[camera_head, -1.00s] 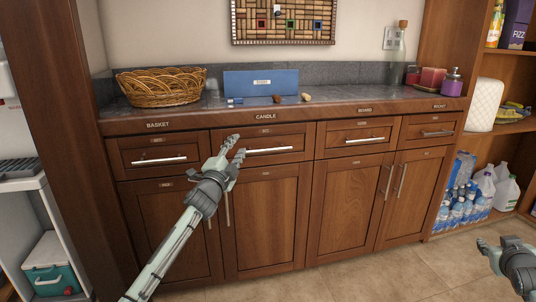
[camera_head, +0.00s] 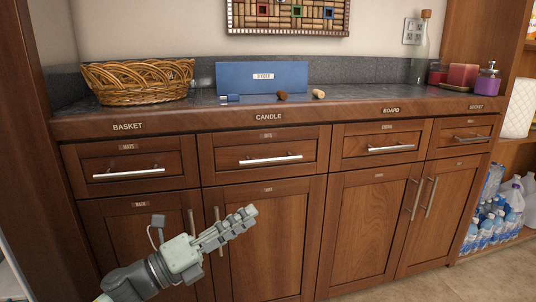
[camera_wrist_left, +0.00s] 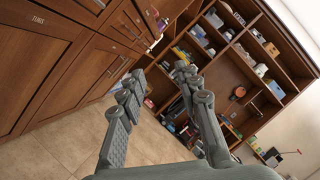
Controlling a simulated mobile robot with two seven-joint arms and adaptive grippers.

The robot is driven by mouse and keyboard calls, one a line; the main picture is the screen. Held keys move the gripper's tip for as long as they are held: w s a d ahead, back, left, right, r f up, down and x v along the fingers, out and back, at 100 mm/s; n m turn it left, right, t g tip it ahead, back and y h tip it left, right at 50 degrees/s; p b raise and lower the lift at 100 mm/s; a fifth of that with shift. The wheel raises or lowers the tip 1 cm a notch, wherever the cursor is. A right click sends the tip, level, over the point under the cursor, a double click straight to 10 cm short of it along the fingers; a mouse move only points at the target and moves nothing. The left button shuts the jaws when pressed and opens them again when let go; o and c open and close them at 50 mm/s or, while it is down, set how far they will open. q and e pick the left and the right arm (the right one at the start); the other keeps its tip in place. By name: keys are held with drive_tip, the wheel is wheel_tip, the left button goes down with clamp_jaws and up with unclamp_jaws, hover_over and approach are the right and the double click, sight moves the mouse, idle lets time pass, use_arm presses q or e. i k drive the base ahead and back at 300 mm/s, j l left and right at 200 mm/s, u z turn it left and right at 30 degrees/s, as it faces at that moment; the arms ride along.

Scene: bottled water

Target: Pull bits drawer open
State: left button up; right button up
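The bits drawer (camera_head: 226,161) appears to be the second from the left in the upper row; its small label looks like "BITS". It is closed, with a horizontal silver bar handle (camera_head: 271,160). My left gripper (camera_head: 250,215) is below and left of that handle in the head view, in front of the lower cabinet doors, pointing right and slightly up. In the left wrist view its two fingers (camera_wrist_left: 160,76) are spread apart with nothing between them. My right gripper is out of view.
Closed drawers flank it: left (camera_head: 85,175), right (camera_head: 347,153) and far right. Vertical door handles (camera_head: 217,228) stand near my left gripper. The counter holds a wicker basket (camera_head: 138,82), a blue box (camera_head: 262,77) and bottles. Floor (camera_head: 430,277) in front is clear.

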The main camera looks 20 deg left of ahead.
sight(233, 156)
drive_tip(key=i+j, duration=0.25)
drive_tip(key=i, duration=0.15)
drive_tip(key=i+j, duration=0.25)
drive_tip(key=i, duration=0.1)
